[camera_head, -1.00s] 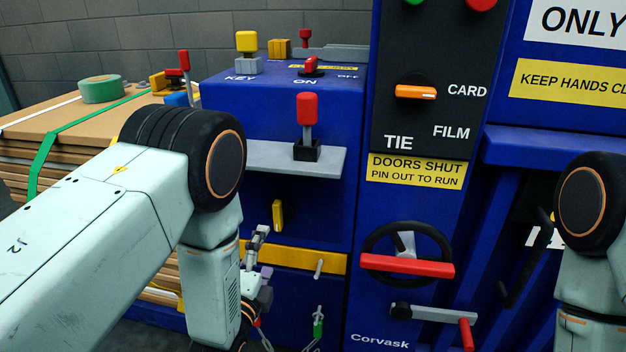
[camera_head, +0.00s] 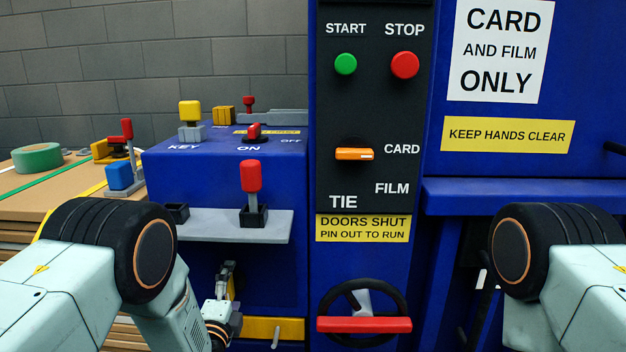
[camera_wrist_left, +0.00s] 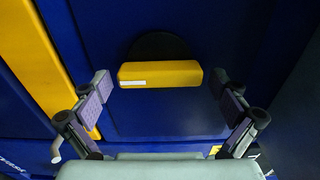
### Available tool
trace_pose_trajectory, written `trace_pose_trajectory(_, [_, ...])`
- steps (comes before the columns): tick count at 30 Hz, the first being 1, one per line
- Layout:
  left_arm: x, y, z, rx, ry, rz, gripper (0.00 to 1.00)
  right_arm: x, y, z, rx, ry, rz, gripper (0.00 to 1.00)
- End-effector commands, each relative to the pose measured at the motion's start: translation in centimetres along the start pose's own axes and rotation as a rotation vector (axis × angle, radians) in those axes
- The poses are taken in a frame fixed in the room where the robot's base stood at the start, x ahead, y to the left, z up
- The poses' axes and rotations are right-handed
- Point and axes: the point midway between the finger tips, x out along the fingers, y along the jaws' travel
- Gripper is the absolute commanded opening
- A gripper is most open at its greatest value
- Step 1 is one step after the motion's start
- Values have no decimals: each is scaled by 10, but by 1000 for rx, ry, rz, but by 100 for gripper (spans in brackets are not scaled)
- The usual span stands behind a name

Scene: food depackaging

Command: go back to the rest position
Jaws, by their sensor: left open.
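My left gripper (camera_head: 228,278) is low, left of centre in the head view, in front of the blue machine's lower panel and partly hidden by my left arm. In the left wrist view its two fingers (camera_wrist_left: 160,80) are spread wide with nothing between the pads. A yellow handle (camera_wrist_left: 160,74) on a dark round plate lies beyond them on the blue panel; I see no contact. My right arm shows at the right of the head view, but its gripper is out of view.
The blue machine carries a red-knobbed lever (camera_head: 251,178) on a grey shelf (camera_head: 220,226), an orange switch (camera_head: 354,154), start (camera_head: 345,64) and stop (camera_head: 404,65) buttons, and a handwheel with a red bar (camera_head: 364,325). Stacked cardboard (camera_head: 60,190) with green tape stands left.

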Motion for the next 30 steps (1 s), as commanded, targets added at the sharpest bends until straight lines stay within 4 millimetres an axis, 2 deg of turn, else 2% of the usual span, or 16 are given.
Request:
trace_pose_trajectory(10, [2, 0, 0, -3, 0, 1, 98, 0, 0, 0, 0, 0, 0, 0])
trace_pose_trajectory(15, [-4, 1, 0, -1, 0, 2, 98, 0, 0, 0, 0, 0, 0, 0])
trace_pose_trajectory(20, [-23, 1, 0, 0, 0, 3, 98, 0, 0, 0, 0, 0, 0, 0])
trace_pose_trajectory(30, [-75, 1, 0, 0, -1, 3, 98, 0, 0, 0, 0, 0, 0, 0])
